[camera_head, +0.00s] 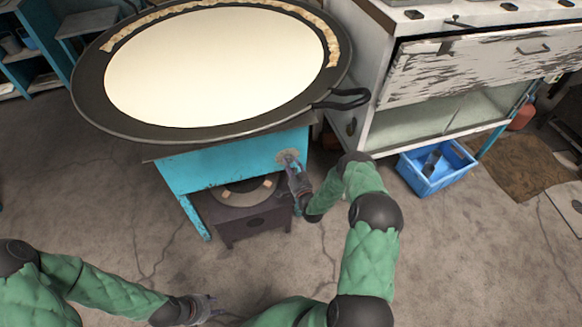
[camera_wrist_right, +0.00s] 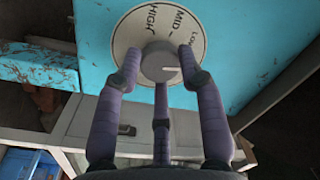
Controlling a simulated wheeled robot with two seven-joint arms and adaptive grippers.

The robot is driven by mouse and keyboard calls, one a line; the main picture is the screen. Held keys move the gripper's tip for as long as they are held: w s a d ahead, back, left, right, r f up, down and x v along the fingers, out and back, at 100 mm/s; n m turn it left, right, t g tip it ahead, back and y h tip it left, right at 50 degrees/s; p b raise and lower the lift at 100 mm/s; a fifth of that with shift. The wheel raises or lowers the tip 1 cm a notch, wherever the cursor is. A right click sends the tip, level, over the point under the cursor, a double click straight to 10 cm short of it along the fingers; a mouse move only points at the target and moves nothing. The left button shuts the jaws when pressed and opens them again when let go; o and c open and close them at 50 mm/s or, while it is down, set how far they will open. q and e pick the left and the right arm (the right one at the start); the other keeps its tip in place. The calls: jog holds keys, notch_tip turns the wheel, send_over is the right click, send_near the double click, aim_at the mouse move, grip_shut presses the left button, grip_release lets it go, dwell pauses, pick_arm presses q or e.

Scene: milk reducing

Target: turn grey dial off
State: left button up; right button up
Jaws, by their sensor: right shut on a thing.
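The grey dial (camera_wrist_right: 161,62) sits on a round white plate (camera_wrist_right: 130,38) marked HIGH, MID and a partly covered LOW, on a turquoise panel. Its light pointer line faces right in the right wrist view, just below the LOW mark. My right gripper (camera_wrist_right: 162,70) has its fingers around the dial and is shut on it. In the head view my right gripper (camera_head: 293,168) reaches the turquoise stand (camera_head: 225,165) at the plate. My left gripper (camera_head: 207,308) hangs low over the floor, away from the stand; its finger opening is too small to tell.
A wide black pan (camera_head: 95,95) full of white liquid rests on the stand, its handle (camera_head: 345,98) pointing right. A dark burner (camera_head: 250,215) stands beneath. A blue crate (camera_head: 435,170) and worn cabinet (camera_head: 450,75) are to the right. Floor in front is clear.

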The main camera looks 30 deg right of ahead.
jog(key=shift+a+f+m+b, duration=0.25)
jog(key=shift+m+b, duration=0.15)
jog(key=shift+m, duration=0.7)
jog(key=o, duration=1.1)
jog(key=shift+o, duration=0.2)
jog(key=shift+r, duration=0.1)
jog(key=shift+d, duration=0.1)
jog(key=s+a, duration=0.2)
jog(key=s, duration=0.9)
jog(key=shift+s+f, duration=0.25)
jog(key=shift+s, duration=0.15)
jog(key=shift+a, duration=0.1)
